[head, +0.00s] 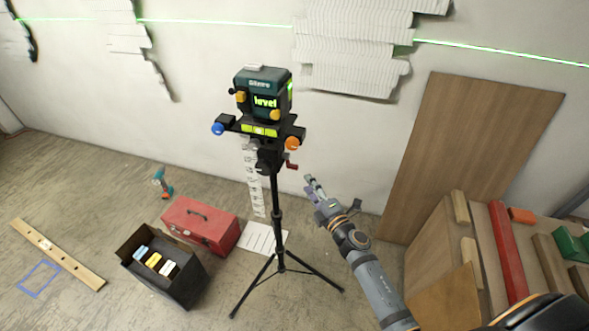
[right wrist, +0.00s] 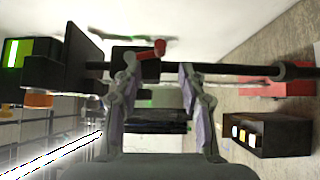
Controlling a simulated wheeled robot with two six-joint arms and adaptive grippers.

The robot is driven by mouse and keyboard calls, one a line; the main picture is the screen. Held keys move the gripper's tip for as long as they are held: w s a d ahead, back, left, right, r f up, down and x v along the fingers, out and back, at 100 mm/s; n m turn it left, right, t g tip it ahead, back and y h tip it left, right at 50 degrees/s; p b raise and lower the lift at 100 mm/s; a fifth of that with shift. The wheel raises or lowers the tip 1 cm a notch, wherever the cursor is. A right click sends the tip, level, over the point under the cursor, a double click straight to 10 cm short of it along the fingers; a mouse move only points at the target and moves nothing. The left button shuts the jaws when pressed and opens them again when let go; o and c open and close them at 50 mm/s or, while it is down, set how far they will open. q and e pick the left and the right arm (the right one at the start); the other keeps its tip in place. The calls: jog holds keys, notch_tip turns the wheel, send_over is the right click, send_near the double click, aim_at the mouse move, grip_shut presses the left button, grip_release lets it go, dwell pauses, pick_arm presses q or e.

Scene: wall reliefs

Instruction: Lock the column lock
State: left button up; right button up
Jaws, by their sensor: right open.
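A teal and black laser level (head: 262,92) sits on a black tripod (head: 277,215), its display reading "level". A small red lever (head: 291,165), which looks like the column lock, sticks out to the right below the tripod head. In the right wrist view the red lever (right wrist: 150,50) lies beside the dark column (right wrist: 220,70), which runs sideways. My right gripper (head: 312,184) is right of the column and slightly below the lever in the head view. Its fingers (right wrist: 159,68) are open, with the lever near the left fingertip; contact is unclear. My left gripper is out of view.
A red toolbox (head: 200,222) and an open black box (head: 160,262) stand on the floor left of the tripod. A wooden board (head: 465,145) leans on the wall at right, above a crate of wood pieces (head: 440,295). A green laser line crosses the wall.

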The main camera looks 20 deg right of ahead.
aim_at(294, 168)
jog(key=w, duration=0.3)
jog(key=w+a, duration=0.1)
jog(key=w, duration=0.2)
jog(key=w+a, duration=0.1)
jog(key=w, duration=0.2)
jog(key=shift+w, duration=0.4)
grip_shut()
jog(key=p, duration=0.4)
jog(key=m+g+p, duration=0.1)
jog(key=p, duration=0.3)
jog(key=shift+s+a+r, duration=0.2)
jog(key=shift+s+r, duration=0.2)
jog(key=shift+f+m+g, duration=0.2)
jog(key=shift+m+g, duration=0.1)
jog(key=shift+f, duration=0.3)
